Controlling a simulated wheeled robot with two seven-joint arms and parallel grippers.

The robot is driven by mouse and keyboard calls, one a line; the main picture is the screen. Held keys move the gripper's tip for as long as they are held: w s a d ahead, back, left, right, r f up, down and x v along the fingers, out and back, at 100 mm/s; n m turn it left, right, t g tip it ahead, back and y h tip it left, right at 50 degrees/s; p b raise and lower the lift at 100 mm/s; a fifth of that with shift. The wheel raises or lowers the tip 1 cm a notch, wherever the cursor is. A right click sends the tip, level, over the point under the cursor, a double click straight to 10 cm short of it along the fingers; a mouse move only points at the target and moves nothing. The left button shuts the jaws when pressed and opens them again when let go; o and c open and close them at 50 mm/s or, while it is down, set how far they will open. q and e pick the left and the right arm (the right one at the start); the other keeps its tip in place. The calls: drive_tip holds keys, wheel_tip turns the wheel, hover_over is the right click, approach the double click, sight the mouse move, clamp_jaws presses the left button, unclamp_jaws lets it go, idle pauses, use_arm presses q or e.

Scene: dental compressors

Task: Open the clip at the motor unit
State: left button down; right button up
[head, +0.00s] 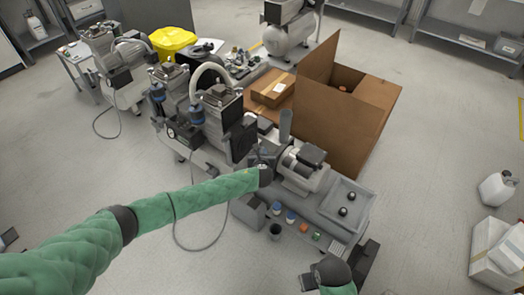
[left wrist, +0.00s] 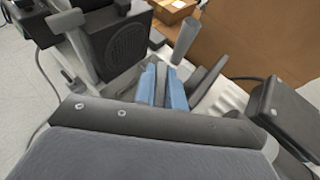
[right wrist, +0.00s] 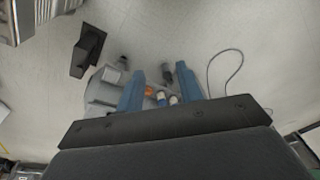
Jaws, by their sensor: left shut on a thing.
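The motor unit (head: 305,165) is a light grey machine with a dark box on top, on the bench right of centre in the head view. My left gripper (head: 264,160) reaches its left side. In the left wrist view, the blue fingers of my left gripper (left wrist: 162,88) are close together, shut on a narrow grey piece between them, which I take to be the clip. The fingers hide most of it. A dark grey slanted plate (left wrist: 208,80) stands just right of them. My right gripper (right wrist: 160,90) is open and empty, its blue fingers apart above the bench's front end.
Small bottles (head: 290,216), a dark cup (head: 275,230) and an orange item (head: 303,228) stand on the bench's front. A grey tray (head: 352,192) holds black knobs. An open cardboard box (head: 345,120) stands behind the motor unit. A dark compressor housing (head: 241,138) is left of it.

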use_arm(q)
drive_tip(key=n+g+y+p, duration=0.1)
drive_tip(key=n+y, duration=0.3)
drive_tip(key=y, duration=0.1)
drive_tip(key=shift+d+n, duration=0.15)
drive_tip(key=shift+n, duration=0.15)
drive_tip(key=shift+n+g+y+p, duration=0.3)
drive_tip(key=shift+n+g+y, duration=0.3)
drive_tip(key=shift+n+y, duration=0.4)
drive_tip(key=shift+n+g+y, duration=0.5)
drive_tip(key=shift+n+y, duration=0.2)
drive_tip(key=shift+y, duration=0.1)
drive_tip(key=shift+n+g+y, duration=0.5)
drive_tip(key=shift+n+y, duration=0.1)
drive_tip(key=shift+n, duration=0.1)
drive_tip(key=shift+n+g+y+b, duration=0.3)
drive_tip(key=shift+n+g+y, duration=0.2)
drive_tip(key=shift+n+y, duration=0.1)
drive_tip(key=shift+n+g, duration=0.3)
use_arm(e)
drive_tip(key=f, duration=0.5)
drive_tip(key=shift+w+f, duration=0.1)
drive_tip(key=shift+w, duration=0.15)
use_arm(q)
drive_tip(key=shift+r, duration=0.1)
use_arm(e)
drive_tip(key=shift+s+f, duration=0.15)
drive_tip(key=shift+s, duration=0.05)
